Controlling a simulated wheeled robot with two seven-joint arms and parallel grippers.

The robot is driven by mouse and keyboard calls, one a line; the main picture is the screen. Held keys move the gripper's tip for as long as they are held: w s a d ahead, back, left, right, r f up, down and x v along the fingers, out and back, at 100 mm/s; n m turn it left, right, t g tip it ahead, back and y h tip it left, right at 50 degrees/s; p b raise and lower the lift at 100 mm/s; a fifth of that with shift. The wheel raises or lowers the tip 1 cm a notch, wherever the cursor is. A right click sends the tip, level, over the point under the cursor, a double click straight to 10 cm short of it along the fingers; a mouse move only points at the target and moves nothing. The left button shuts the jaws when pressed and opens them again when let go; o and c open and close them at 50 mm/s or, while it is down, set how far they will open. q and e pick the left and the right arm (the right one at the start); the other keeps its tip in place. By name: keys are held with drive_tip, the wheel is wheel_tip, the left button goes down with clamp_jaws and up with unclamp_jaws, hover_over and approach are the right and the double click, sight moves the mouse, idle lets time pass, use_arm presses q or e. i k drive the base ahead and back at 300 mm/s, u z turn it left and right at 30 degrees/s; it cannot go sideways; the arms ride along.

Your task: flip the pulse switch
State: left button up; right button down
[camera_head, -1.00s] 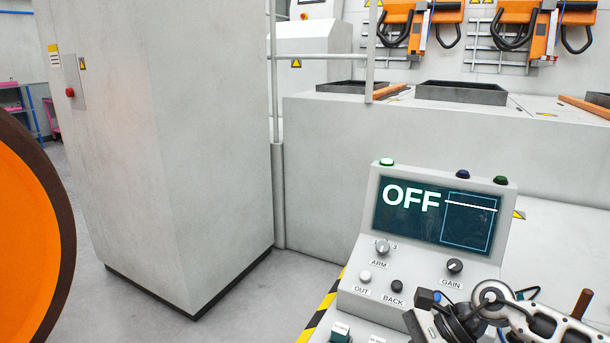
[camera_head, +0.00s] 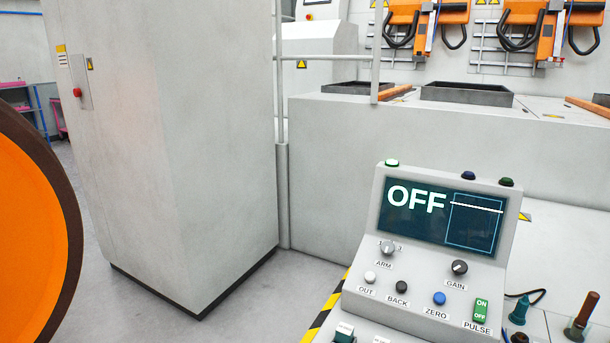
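The control console (camera_head: 425,250) stands at the lower right with its screen (camera_head: 441,213) reading OFF. The pulse switch (camera_head: 481,310) is a green rocker marked ON and OFF at the console's lower right, above the label PULSE. Its face is in plain view, but I cannot tell which way it is tipped. Neither of my grippers shows in this view.
The console also has an ARM knob (camera_head: 387,248), a GAIN knob (camera_head: 459,267) and a blue ZERO button (camera_head: 439,298). Several upright tools (camera_head: 577,318) stand right of it. A tall grey cabinet (camera_head: 190,150) and an orange wheel (camera_head: 30,230) are at left.

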sight(480, 308)
drive_tip(key=u, duration=1.8)
drive_tip(key=k, duration=0.5)
drive_tip(key=z, duration=1.45)
drive_tip(key=i, duration=0.55)
drive_tip(key=u, duration=0.05)
